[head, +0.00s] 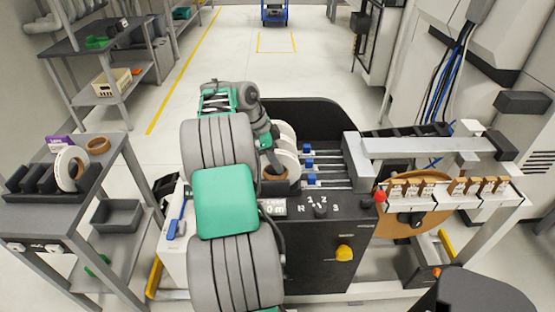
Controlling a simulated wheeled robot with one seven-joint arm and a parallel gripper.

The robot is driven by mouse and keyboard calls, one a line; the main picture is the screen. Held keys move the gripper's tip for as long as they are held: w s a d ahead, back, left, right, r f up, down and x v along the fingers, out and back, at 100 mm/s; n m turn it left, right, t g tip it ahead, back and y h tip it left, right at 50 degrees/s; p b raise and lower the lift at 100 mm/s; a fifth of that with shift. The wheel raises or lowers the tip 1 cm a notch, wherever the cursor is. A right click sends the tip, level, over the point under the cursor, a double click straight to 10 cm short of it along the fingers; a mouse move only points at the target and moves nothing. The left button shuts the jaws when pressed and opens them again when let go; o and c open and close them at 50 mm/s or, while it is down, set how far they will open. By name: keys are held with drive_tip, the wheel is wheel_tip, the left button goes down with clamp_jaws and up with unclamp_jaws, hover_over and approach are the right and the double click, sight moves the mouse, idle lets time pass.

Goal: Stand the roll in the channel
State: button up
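A black magazine (318,112) on the machine has several parallel channels with metal rods and blue clamps (311,179). White rolls (287,163) stand on edge at its left side, and the front one shows a brown core at its lower left. My arm reaches over the machine front, and my gripper (273,162) points down at the front roll, touching or very near it. The fingertips are mostly hidden by the roll and arm, so I cannot tell whether they hold it. Whether this roll sits fully in a channel is also hidden.
A grey cart (103,185) at left carries a black slotted rack (45,193) with a white roll (72,168) standing in it, and a brown roll (97,145) lying flat. A metal beam (430,147) is right of the channels.

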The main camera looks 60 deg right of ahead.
drive_tip(key=p+v, duration=0.5)
drive_tip(key=v, duration=0.7)
drive_tip(key=shift+r+p, duration=0.25)
drive_tip(key=shift+p, duration=0.1)
drive_tip(key=w+a+r+n+t+h, duration=0.1)
drive_tip(key=w+a+r+n, duration=0.1)
drive_tip(key=w+a+n, duration=0.4)
drive_tip(key=w+a+r+n+t, duration=0.2)
drive_tip(key=a+n, duration=0.2)
drive_tip(key=a, duration=0.3)
drive_tip(key=w+a+r+n+t+h, duration=0.1)
drive_tip(key=w+a+r+n, duration=0.1)
drive_tip(key=w+a+n, duration=0.4)
drive_tip(key=s+a+f+n+t+y, duration=0.1)
drive_tip(key=s+a+f+n, duration=0.1)
drive_tip(key=a+n, duration=0.3)
drive_tip(key=s+a+f+n+t+y, duration=0.1)
drive_tip(key=a+n, duration=0.4)
drive_tip(key=a, duration=0.8)
drive_tip(key=s+a+f+n+t+y, duration=0.1)
drive_tip(key=s+a+n, duration=0.4)
drive_tip(key=a, duration=0.5)
wheel_tip(320, 180, down, 3)
drive_tip(key=shift+r+t+y, duration=0.2)
drive_tip(key=shift+t+y, duration=0.1)
drive_tip(key=shift+y, duration=0.2)
drive_tip(key=shift+s+a, duration=0.1)
